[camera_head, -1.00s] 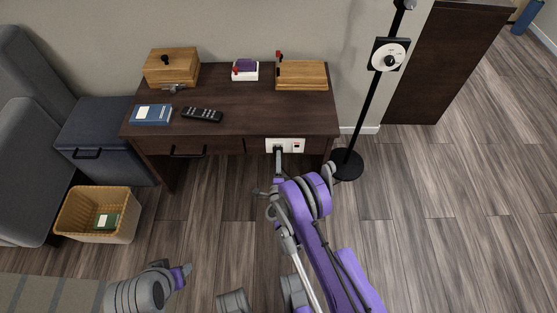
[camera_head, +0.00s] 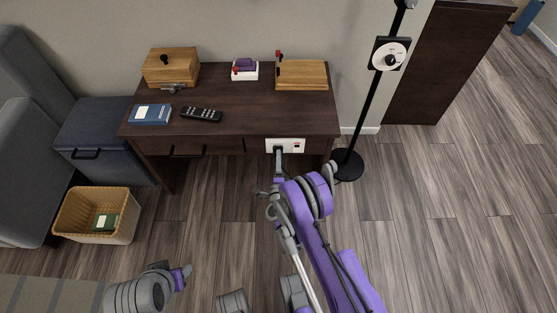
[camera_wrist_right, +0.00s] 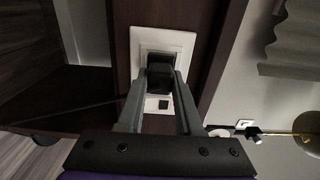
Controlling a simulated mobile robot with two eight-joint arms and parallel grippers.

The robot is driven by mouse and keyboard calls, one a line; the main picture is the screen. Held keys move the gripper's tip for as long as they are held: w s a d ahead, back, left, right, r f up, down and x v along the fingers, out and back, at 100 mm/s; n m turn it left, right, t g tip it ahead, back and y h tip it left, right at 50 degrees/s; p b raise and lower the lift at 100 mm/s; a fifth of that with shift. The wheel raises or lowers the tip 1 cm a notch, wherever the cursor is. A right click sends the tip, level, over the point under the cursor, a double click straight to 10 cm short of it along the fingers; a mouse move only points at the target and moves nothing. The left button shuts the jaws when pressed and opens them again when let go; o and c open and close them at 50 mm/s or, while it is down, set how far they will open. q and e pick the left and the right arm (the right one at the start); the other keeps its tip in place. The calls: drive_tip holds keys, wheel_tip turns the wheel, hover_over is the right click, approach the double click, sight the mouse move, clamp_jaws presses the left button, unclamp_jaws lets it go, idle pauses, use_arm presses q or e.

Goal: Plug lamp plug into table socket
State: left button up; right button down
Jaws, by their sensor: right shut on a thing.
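The white table socket plate (camera_head: 298,146) is on the front of the dark wooden table (camera_head: 240,115), at the right. It fills the middle of the right wrist view (camera_wrist_right: 180,42). My right gripper (camera_head: 279,153) is up against the plate's left part, with its fingers pointing at it. In the wrist view, it is shut on the black lamp plug (camera_wrist_right: 160,78), which sits at the plate. I cannot tell how deep the plug is, as its front is hidden. My left gripper (camera_head: 186,272) hangs low at the left, away from the table; its jaws are unclear.
A black stand with a round base (camera_head: 346,165) stands right of the table. A wooden box (camera_head: 171,67), blue book (camera_head: 151,114), remote (camera_head: 202,114) and wooden board (camera_head: 302,74) lie on the table. A wicker basket (camera_head: 72,215) is at left. The floor at right is clear.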

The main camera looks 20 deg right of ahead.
drive_tip(key=shift+w+d, duration=0.15)
drive_tip(key=shift+w, duration=0.3)
drive_tip(key=c, duration=0.5)
unclamp_jaws()
drive_tip(key=shift+s, duration=0.1)
